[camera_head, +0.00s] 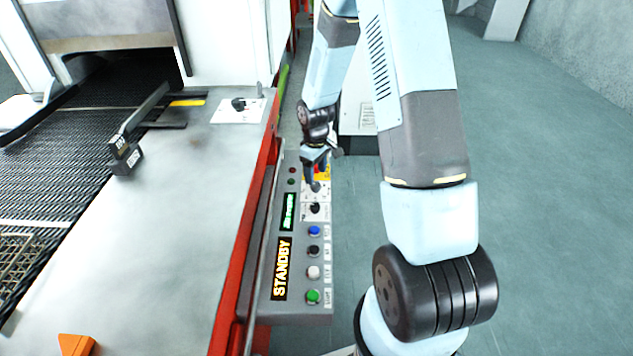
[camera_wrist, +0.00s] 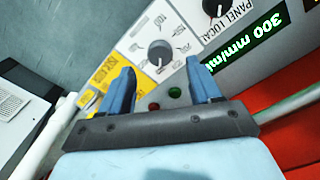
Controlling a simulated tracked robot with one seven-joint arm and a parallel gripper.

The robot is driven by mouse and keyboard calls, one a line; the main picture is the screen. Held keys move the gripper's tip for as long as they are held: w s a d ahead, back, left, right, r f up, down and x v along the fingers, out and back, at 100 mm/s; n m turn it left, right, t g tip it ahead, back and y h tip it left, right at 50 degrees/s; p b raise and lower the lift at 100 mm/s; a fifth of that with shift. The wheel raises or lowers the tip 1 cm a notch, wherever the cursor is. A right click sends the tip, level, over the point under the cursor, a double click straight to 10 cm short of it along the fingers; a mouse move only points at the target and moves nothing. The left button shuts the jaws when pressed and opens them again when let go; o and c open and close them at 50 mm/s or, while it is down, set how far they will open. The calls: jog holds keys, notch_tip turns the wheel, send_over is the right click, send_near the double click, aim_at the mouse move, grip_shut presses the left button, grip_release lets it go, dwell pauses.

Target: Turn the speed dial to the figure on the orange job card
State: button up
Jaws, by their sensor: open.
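My gripper (camera_head: 314,179) is open over the far end of the control panel (camera_head: 268,300). In the wrist view its two blue fingers (camera_wrist: 160,65) stand apart with a dark dial (camera_wrist: 159,52) showing between and beyond their tips. I cannot tell whether they touch it.
A second black knob (camera_wrist: 215,7), labelled PANEL LOCAL, is close by. The panel has several coloured buttons and an amber STANDBY display (camera_head: 282,269). A separate knob plate (camera_head: 225,113) lies on the machine top. A red rail (camera_head: 239,232) and mesh belt (camera_head: 60,130) lie left.

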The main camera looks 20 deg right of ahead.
aim_at(316, 184)
jog(key=shift+f, duration=2.35)
jog(key=shift+d, duration=0.1)
jog(key=c, duration=1)
